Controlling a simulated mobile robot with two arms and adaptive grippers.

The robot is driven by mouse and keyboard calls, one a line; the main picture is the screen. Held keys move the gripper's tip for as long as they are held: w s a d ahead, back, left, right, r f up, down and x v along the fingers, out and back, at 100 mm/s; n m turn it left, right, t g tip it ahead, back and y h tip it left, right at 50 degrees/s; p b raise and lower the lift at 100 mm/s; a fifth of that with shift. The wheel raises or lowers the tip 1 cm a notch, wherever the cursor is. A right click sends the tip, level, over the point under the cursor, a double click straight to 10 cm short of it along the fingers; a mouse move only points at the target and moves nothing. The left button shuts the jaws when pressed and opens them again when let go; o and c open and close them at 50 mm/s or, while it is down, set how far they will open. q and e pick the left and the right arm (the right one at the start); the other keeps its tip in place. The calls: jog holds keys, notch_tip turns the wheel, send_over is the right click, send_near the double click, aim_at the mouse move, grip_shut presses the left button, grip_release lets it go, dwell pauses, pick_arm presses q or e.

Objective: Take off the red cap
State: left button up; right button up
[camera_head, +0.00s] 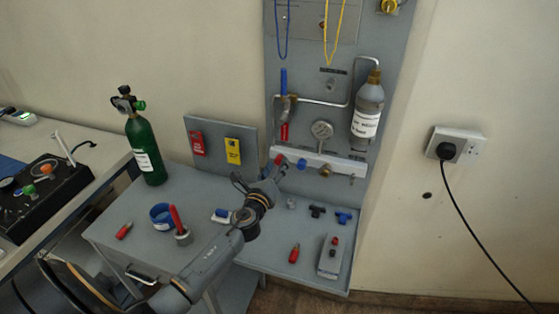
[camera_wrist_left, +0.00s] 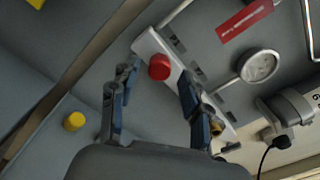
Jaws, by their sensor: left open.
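The red cap (camera_head: 279,159) sits at the left end of the white manifold bar (camera_head: 343,165) on the grey panel. In the left wrist view the round red cap (camera_wrist_left: 159,67) is on the white bar (camera_wrist_left: 147,44), seen between my fingertips. My left gripper (camera_head: 259,178) is open and empty, just in front of and below the bar's left end. In the left wrist view the two fingers of my left gripper (camera_wrist_left: 160,76) stand apart, and one finger hides part of the bar. Whether a finger touches the cap I cannot tell. My right gripper is not in view.
A blue cap (camera_head: 301,164) and a gauge (camera_head: 322,131) are close to the red cap. A green cylinder (camera_head: 147,148) stands on the grey table at left. A red-handled tool (camera_head: 176,219), a blue ring (camera_head: 161,216) and small fittings lie around the arm.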

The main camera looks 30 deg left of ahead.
pick_arm(q)
jog(key=shift+x, duration=0.8)
jog(key=shift+s, duration=0.1)
grip_shut()
jog(key=shift+f+n+b, duration=0.2)
jog(key=shift+n+b, duration=0.25)
jog(key=shift+n, duration=0.35)
jog(key=shift+r+n, duration=0.15)
jog(key=shift+n, duration=0.75)
jog(key=n, duration=0.2)
jog(key=shift+n+b, duration=0.3)
jog(key=shift+b, duration=0.05)
jog(key=shift+n, duration=0.5)
